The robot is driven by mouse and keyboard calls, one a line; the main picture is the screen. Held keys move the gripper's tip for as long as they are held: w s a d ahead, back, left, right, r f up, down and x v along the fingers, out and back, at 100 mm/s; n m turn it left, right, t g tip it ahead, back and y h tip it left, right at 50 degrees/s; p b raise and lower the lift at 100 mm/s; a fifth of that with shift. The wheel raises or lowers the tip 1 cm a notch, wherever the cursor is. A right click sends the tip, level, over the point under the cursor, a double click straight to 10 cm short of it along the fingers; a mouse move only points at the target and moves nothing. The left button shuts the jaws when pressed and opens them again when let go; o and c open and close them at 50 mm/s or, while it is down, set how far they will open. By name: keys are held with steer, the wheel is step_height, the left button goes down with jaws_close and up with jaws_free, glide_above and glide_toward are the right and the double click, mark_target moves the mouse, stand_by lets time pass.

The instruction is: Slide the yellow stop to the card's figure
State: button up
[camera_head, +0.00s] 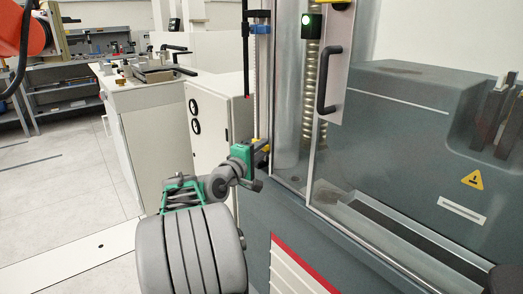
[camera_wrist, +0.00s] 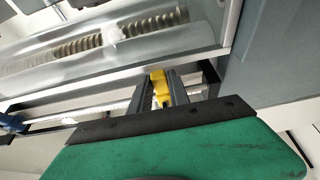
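The yellow stop (camera_wrist: 159,88) sits between the two dark fingers of my gripper (camera_wrist: 161,98) in the wrist view, and both fingers appear to touch its sides. In the head view my gripper (camera_head: 258,154) is at the lower end of the upright rail (camera_head: 255,85) on the machine's left edge. A little of the yellow stop (camera_head: 264,146) shows there beside the fingers. A blue piece (camera_head: 260,29) sits high on the same rail; a blue piece also shows at the left edge of the wrist view (camera_wrist: 12,122). No readable card or figure is in view.
The machine's clear door (camera_head: 345,140) with a black handle (camera_head: 327,80) stands right of the rail. A white cabinet (camera_head: 212,125) and a bench (camera_head: 150,90) stand behind to the left. The floor at left is open.

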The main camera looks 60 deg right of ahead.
steer(key=o, duration=0.4)
steer(key=shift+c, duration=0.2)
steer(key=a, duration=0.7)
steer(key=shift+w+a+p, duration=0.3)
steer(key=shift+a+p, duration=0.1)
